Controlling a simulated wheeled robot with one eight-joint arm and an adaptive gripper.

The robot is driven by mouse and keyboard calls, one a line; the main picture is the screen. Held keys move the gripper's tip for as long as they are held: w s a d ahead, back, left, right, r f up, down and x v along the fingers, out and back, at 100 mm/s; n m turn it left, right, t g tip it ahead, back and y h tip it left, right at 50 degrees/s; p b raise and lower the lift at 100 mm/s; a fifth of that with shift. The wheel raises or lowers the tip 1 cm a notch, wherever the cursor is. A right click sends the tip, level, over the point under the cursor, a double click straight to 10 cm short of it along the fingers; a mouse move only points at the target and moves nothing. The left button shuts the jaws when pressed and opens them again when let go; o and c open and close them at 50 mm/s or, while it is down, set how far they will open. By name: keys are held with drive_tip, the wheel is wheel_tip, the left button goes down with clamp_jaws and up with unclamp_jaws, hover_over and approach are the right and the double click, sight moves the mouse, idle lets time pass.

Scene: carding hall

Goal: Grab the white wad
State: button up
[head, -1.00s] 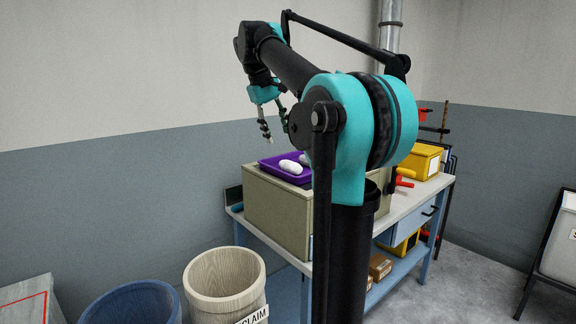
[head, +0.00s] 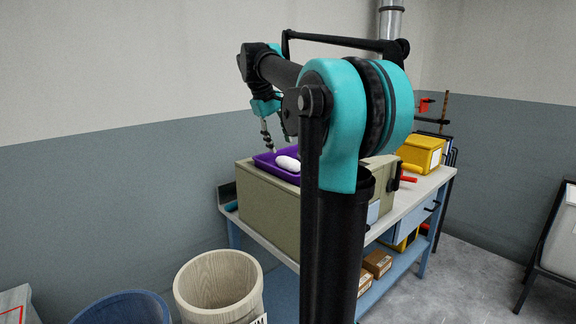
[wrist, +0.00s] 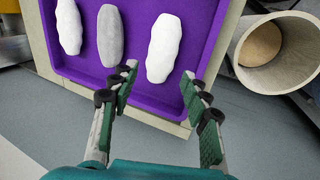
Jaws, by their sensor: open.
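A bright white wad (wrist: 163,48) lies in a purple tray (wrist: 138,108), at the right in the wrist view. A grey wad (wrist: 110,36) lies in the middle, and a slightly duller whitish wad (wrist: 69,27) at the left. My gripper (wrist: 160,75) is open and empty. Its fingertips straddle the near end of the bright white wad in the picture; whether they touch it I cannot tell. In the head view, my gripper (head: 275,148) hangs at the purple tray (head: 264,160), where one white wad (head: 287,164) shows; my arm hides the rest.
The tray stands on a beige box (head: 262,205) on a workbench (head: 398,208). A yellow bin (head: 420,154) stands farther right on the bench. A pale round barrel (head: 218,290) and a blue barrel (head: 122,310) stand on the floor in front.

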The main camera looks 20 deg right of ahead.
sight(286, 158)
drive_tip(key=x, duration=0.2)
drive_tip(key=shift+d+f, duration=0.15)
drive_tip(key=shift+f, duration=0.15)
drive_tip(key=shift+s+x, duration=0.2)
drive_tip(key=shift+x, duration=1.1)
drive_tip(key=shift+s+x, duration=0.25)
drive_tip(key=shift+x, duration=1.05)
drive_tip(key=c, duration=0.8)
